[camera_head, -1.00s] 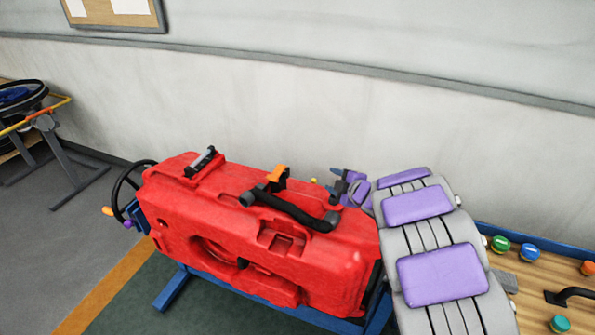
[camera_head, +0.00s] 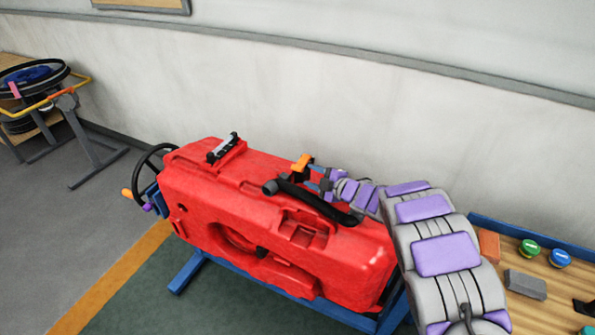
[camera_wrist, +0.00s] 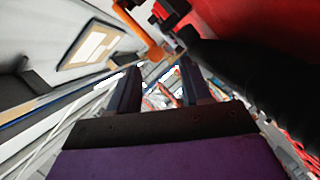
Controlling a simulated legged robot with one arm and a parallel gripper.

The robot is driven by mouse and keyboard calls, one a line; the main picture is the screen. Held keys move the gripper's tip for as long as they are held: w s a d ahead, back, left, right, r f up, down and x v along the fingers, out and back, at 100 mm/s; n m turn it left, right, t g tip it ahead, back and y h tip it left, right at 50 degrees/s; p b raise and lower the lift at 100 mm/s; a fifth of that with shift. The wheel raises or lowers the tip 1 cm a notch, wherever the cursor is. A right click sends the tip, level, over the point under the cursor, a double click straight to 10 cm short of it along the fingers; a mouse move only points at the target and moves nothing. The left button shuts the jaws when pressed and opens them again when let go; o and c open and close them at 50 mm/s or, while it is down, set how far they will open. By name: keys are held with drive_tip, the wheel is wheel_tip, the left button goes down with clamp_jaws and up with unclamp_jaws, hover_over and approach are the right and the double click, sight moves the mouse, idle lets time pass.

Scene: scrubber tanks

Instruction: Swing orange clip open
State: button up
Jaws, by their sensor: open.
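The orange clip (camera_head: 301,163) stands at the top back edge of the red tank (camera_head: 215,190), beside the black handle (camera_head: 315,202). My gripper (camera_head: 318,176) is just right of the clip in the head view, reaching in from the right behind the handle. In the wrist view the orange clip (camera_wrist: 142,36) is above and ahead of my gripper (camera_wrist: 157,77). The two dark fingers are apart with nothing between them. The clip is outside the fingers, and I cannot tell whether it touches a fingertip.
The black handle (camera_wrist: 245,75) runs close along the right of my fingers. The wall (camera_head: 300,100) is behind the tank. A wooden bench (camera_head: 525,255) with colored knobs is at the right. A black handwheel (camera_head: 152,165) is at the tank's left end.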

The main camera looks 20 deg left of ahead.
sight(301, 170)
drive_tip(key=x, duration=0.4)
drive_tip(key=shift+w+b, duration=0.3)
drive_tip(key=shift+w, duration=0.2)
drive_tip(key=shift+s+x, duration=0.15)
drive_tip(key=shift+x, duration=0.6)
drive_tip(key=shift+s+x, duration=0.1)
drive_tip(key=shift+x, duration=0.6)
drive_tip(key=shift+d, duration=0.25)
drive_tip(key=shift+c, duration=0.5)
drive_tip(key=shift+d+r, duration=0.15)
drive_tip(key=shift+d, duration=0.1)
drive_tip(key=c, duration=0.3)
drive_tip(key=shift+a, duration=0.1)
drive_tip(key=c, duration=0.4)
drive_tip(key=shift+s, duration=0.1)
clamp_jaws()
